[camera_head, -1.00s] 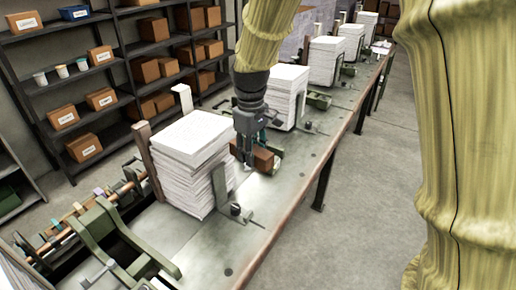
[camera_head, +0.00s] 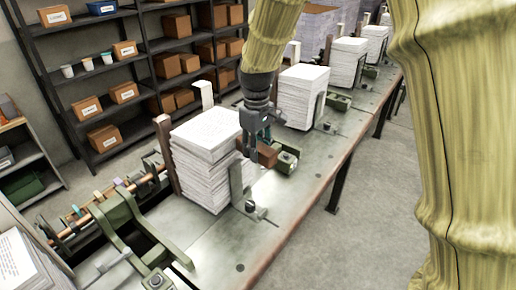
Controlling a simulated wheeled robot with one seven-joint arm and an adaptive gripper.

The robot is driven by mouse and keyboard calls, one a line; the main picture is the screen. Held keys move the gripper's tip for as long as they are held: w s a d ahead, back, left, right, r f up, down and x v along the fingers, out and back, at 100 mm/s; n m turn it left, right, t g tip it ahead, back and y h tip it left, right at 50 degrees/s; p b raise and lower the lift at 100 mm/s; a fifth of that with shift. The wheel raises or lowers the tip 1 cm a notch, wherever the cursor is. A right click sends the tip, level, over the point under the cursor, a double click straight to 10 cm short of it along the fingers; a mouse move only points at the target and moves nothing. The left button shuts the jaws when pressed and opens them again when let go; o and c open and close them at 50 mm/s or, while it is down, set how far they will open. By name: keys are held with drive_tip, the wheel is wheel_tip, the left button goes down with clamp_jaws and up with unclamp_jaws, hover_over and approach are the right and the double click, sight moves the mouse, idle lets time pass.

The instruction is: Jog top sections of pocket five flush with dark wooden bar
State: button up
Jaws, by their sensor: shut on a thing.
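The nearest tall stack of white paper sections (camera_head: 205,165) stands in a pocket on the grey bench. Its upper sections look a little out of line with those below. I cannot read which pocket is number five. My gripper (camera_head: 257,148) points down just right of this stack, near its top level. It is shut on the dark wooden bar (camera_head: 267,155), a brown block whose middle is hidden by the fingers. The bar's left end is close to the stack's right side; I cannot tell whether they touch.
A brown upright post (camera_head: 166,150) stands left of the stack, and a grey metal upright (camera_head: 236,185) at its front right. A green clamp (camera_head: 288,160) sits right of the bar. More paper stacks (camera_head: 300,95) run along the bench. The front edge (camera_head: 300,215) is clear.

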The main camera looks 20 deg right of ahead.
sight(264, 148)
drive_tip(key=shift+w+a, duration=0.15)
drive_tip(key=shift+w+a, duration=0.25)
drive_tip(key=shift+w, duration=0.15)
drive_tip(key=shift+w+a, duration=0.5)
drive_tip(key=shift+w, duration=0.1)
drive_tip(key=shift+w+a, duration=0.15)
drive_tip(key=shift+w, duration=0.1)
drive_tip(key=shift+s+r, duration=0.1)
drive_tip(key=shift+s+d+r, duration=0.3)
drive_tip(key=shift+s+d, duration=0.3)
drive_tip(key=shift+s, duration=0.15)
drive_tip(key=shift+s+d+r, duration=0.35)
drive_tip(key=shift+s+d, duration=0.3)
drive_tip(key=shift+s, duration=0.15)
drive_tip(key=shift+s+d+r, duration=0.3)
drive_tip(key=shift+s+d, duration=0.3)
drive_tip(key=shift+s, duration=0.15)
drive_tip(key=shift+f, duration=0.1)
